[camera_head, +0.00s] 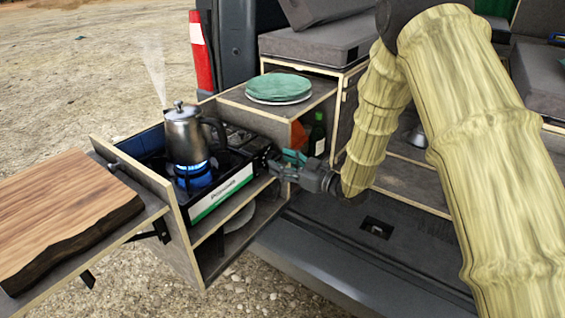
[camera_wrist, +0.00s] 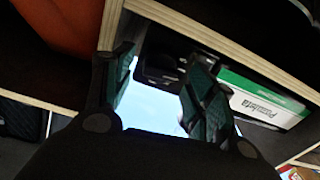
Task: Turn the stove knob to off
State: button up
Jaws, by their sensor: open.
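The camping stove (camera_head: 222,196) sits in a wooden pull-out box at the tailgate, with a blue flame (camera_head: 194,176) burning. A steel kettle (camera_head: 184,135) stands over the flame, with steam rising above it. My gripper (camera_head: 283,162) is at the stove's right end, its fingers close to that end. In the wrist view my gripper (camera_wrist: 160,85) is open with nothing seen between its teal-padded fingers. The stove's dark end and its green-and-white label (camera_wrist: 260,98) show beyond the right finger. I cannot make out the knob clearly; the fingers and shadow may cover it.
A wooden board (camera_head: 60,205) lies on a side shelf at left. Green and white plates (camera_head: 279,88) are stacked on the cabinet top behind my gripper. A dark bottle (camera_head: 317,135) stands inside the cabinet. The plywood edge (camera_wrist: 215,45) runs close above the fingers.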

jog(key=shift+w+a, duration=0.1)
jog(key=shift+a, duration=0.05)
jog(key=c, duration=1)
